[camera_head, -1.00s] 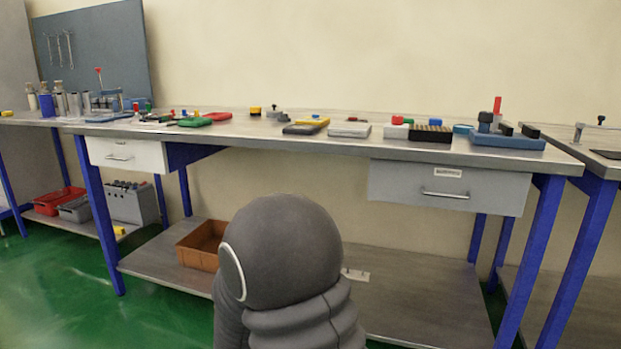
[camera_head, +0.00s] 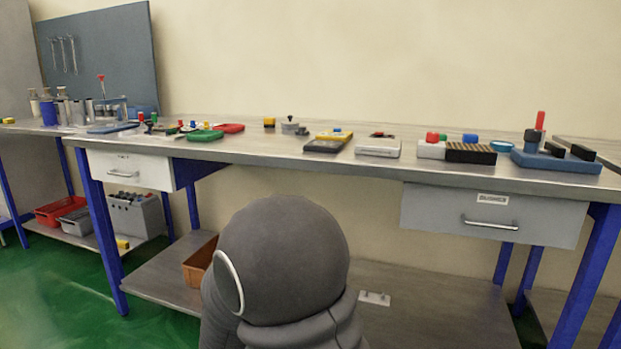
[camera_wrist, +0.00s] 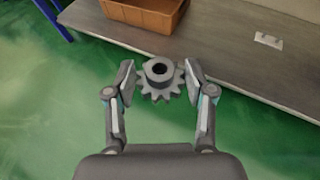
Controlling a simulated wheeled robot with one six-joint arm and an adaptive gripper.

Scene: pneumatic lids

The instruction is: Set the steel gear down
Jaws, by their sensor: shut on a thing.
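The steel gear (camera_wrist: 159,91) is a grey toothed wheel with a raised hub and a dark bore. It shows in the wrist view between the two fingers of my gripper (camera_wrist: 160,82), which is shut on it. In that view the gear is in the air, with the green floor and the edge of the lower shelf (camera_wrist: 215,68) behind it. In the head view my grey arm (camera_head: 285,260) stands in front of the workbench and hides the gear and the gripper.
The workbench top (camera_head: 265,147) carries a green lid (camera_head: 205,136), a black block with holes (camera_head: 470,153) and a blue fixture (camera_head: 555,162) at the right. Bare steel lies along its front edge. An orange-brown bin (camera_wrist: 145,14) stands on the lower shelf. Drawers (camera_head: 490,215) hang under the top.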

